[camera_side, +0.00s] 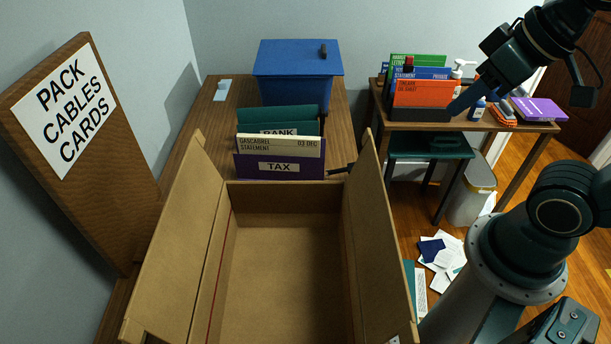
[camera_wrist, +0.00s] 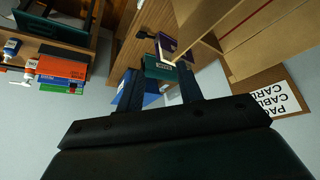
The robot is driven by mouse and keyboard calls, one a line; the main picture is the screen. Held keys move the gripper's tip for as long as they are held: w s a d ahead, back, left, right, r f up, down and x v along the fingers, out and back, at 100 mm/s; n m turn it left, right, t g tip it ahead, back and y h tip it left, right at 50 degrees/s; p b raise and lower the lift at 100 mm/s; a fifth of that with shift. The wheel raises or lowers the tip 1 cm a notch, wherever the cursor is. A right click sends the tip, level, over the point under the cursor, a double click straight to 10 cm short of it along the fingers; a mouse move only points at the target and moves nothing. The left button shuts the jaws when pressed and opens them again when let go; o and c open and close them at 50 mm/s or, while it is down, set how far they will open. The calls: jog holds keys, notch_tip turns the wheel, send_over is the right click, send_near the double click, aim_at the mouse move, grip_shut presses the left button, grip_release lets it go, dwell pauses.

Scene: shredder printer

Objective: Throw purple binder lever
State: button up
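The purple binder (camera_side: 280,167), labelled TAX, stands upright behind the open cardboard box. Its dark lever (camera_side: 341,169) sticks out at its right end, close to the box's right flap. In the wrist view the purple binder (camera_wrist: 168,47) shows beyond my fingertips, with a small lever (camera_wrist: 145,35) at its left end. My gripper (camera_side: 470,95) is high at the upper right in the side view, well away from the binder. In the wrist view my gripper (camera_wrist: 158,75) has its two fingers apart with nothing held between them.
A cream folder (camera_side: 280,146) and teal binder (camera_side: 278,120) stand behind the purple one. A blue bin (camera_side: 298,75) is further back. The cardboard box (camera_side: 285,265) is empty with raised flaps. A right-hand side table (camera_side: 520,125) holds files and bottles. Papers (camera_side: 440,250) lie on the floor.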

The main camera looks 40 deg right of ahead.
jog(key=shift+w, duration=0.15)
grip_shut()
jog(key=w+d+f+m+g+y, duration=0.1)
jog(key=w+d+f+m+y, duration=0.15)
jog(key=w+f+m, duration=0.4)
jog(key=w+d+f+m+g+y, duration=0.1)
jog(key=w+d+f+m, duration=0.35)
jog(key=w+f, duration=0.25)
jog(key=d+f+m+t+y, duration=0.1)
jog(key=d+f+m, duration=0.3)
jog(key=f+m, duration=0.4)
jog(key=d+f+m+t+y, duration=0.2)
jog(key=d+f+m, duration=0.3)
jog(key=f+m, duration=0.4)
jog(key=shift+w+d+t, duration=0.15)
jog(key=shift+w+t, duration=0.2)
jog(key=shift+t, duration=0.25)
